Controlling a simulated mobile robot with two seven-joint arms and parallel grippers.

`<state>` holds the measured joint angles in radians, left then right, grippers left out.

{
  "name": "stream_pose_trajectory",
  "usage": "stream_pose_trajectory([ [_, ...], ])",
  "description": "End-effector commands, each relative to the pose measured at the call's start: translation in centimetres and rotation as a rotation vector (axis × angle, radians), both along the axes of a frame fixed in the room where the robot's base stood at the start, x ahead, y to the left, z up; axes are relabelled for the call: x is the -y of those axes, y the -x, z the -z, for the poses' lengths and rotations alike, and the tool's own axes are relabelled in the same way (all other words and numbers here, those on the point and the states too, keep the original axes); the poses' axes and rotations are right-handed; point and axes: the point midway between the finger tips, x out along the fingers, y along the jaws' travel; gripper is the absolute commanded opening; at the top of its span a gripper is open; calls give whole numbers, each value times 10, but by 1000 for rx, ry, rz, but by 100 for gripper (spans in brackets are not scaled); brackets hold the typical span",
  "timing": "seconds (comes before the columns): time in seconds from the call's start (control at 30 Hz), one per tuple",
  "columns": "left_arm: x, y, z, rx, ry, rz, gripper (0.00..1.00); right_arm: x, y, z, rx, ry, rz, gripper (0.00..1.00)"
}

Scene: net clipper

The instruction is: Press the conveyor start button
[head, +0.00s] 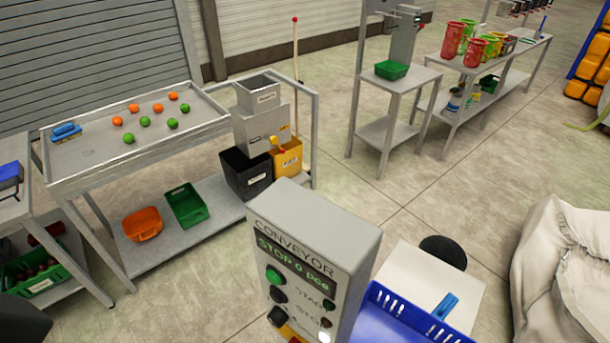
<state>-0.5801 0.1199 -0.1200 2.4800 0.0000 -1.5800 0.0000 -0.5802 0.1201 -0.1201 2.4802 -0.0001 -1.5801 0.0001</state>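The grey conveyor control box (315,240) stands in the lower middle of the head view, its front tilted toward the lower left. Its display (296,263) reads "STOP 0 pcs". A round green button (273,274) sits below the display on the left side of the panel. Dark round knobs (278,295) lie under it. Partly legible labels, one seeming to read START, stand to their right beside small dark dots. Yellow and red parts at the bottom are cut off by the frame edge. Neither gripper can be made out, and nothing is seen touching the green button.
A blue crate (400,318) and a white surface with a black round object (443,252) are right of the box. Behind left stands a metal table (85,165) with orange and green balls. A white sack (562,265) is at right. Floor between is clear.

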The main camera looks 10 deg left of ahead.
Motion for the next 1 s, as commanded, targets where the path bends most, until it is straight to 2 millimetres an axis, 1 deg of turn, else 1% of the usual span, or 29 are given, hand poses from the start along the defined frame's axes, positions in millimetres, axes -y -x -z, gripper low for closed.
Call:
stream_pose_trajectory([
  [0.03, 0, 0, 0, 0, 0, 0, 21, 0, 0, 0, 0, 0, 0, 84],
  [0.2, 0, 0, 0, 0, 0, 0, 2, 0, 0, 0, 0, 0, 0, 84],
  [0.23, 0, 0, 0, 0, 0, 0, 0, 0, 0, 0, 0, 0, 0, 84],
  [1.0, 0, 0, 0, 0, 0, 0, 0, 0, 0, 0, 0, 0, 0, 84],
])
